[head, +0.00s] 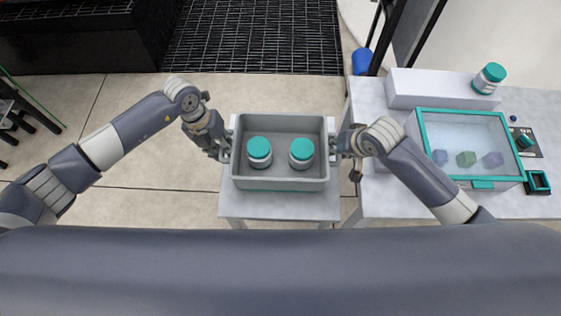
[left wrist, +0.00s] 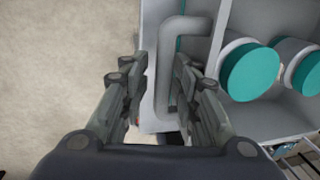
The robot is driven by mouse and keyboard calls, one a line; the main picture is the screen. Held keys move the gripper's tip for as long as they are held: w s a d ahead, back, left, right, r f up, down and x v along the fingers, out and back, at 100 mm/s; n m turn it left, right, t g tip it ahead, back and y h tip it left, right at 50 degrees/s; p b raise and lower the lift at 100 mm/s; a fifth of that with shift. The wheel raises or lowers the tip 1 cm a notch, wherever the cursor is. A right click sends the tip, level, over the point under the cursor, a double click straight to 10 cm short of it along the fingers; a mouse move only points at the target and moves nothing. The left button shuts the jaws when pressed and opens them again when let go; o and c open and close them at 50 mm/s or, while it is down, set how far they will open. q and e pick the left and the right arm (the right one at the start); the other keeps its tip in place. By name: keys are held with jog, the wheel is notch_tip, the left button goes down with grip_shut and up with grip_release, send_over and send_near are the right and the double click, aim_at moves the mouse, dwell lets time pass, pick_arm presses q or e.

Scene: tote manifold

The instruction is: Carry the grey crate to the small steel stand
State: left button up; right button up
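The grey crate (head: 280,184) appears level on a small pale stand (head: 325,208); whether it rests fully on top cannot be told for sure. Two white jars with teal lids, a left jar (head: 259,152) and a right jar (head: 301,153), stand inside it. My left gripper (head: 221,146) is at the crate's left side. In the left wrist view its fingers (left wrist: 160,75) are apart, on either side of the crate's grey handle (left wrist: 167,95), with gaps showing. My right gripper (head: 342,145) is at the crate's right side; its fingers are too small and hidden to read.
A white table (head: 390,202) stands close at the right, with a teal-framed clear box (head: 466,130) holding several coloured pieces. A raised white block (head: 420,90) carries another teal-lidded jar (head: 489,78). A black floor grating (head: 255,35) lies behind. Floor left of the stand is clear.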

pick_arm(q)
jog(key=shift+d+r, duration=0.1)
jog(key=shift+d, duration=0.05)
pick_arm(e)
jog(key=shift+a, duration=0.15)
pick_arm(q)
jog(key=shift+r, duration=0.15)
pick_arm(e)
jog(key=shift+s+r, duration=0.1)
jog(key=shift+r, duration=0.1)
pick_arm(q)
notch_tip(320, 180, up, 7)
jog(key=a, duration=0.1)
jog(key=shift+a+r, duration=0.2)
jog(key=shift+a, duration=0.15)
pick_arm(e)
jog(key=v, duration=1.1)
jog(key=shift+s+r, duration=0.15)
jog(key=shift+r, duration=0.15)
